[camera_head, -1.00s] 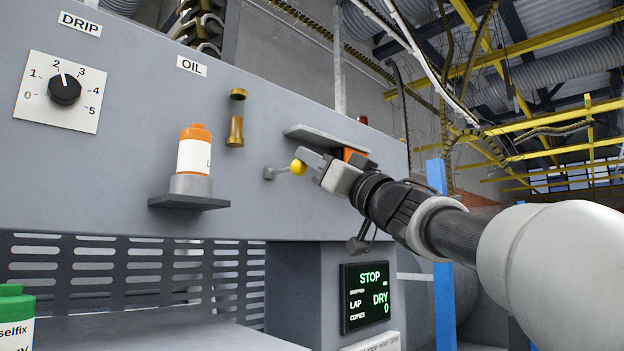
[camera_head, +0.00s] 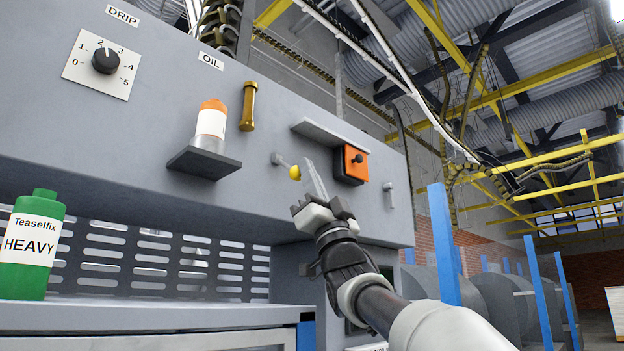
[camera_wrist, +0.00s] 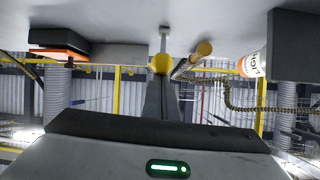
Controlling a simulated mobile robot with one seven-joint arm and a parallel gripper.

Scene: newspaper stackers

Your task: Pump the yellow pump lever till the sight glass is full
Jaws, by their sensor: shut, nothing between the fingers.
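The yellow pump lever knob (camera_head: 295,172) sits on a short metal rod that sticks out from the grey panel. My gripper (camera_head: 316,178) is shut and empty, its fingers pointing up just right of the knob. In the wrist view the yellow knob (camera_wrist: 162,63) is right at the tips of my shut fingers (camera_wrist: 162,85); I cannot tell whether they touch. The brass sight glass (camera_head: 248,106) is mounted on the panel under the OIL label, and it also shows in the wrist view (camera_wrist: 202,50). Its fill level cannot be made out.
An orange-capped bottle (camera_head: 211,122) stands on a small shelf (camera_head: 204,163) left of the lever. An orange box with a black knob (camera_head: 350,164) sits under a ledge (camera_head: 330,134), close to my gripper. A green Teaselfix bottle (camera_head: 33,243) stands at lower left. A drip dial (camera_head: 105,62) is at upper left.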

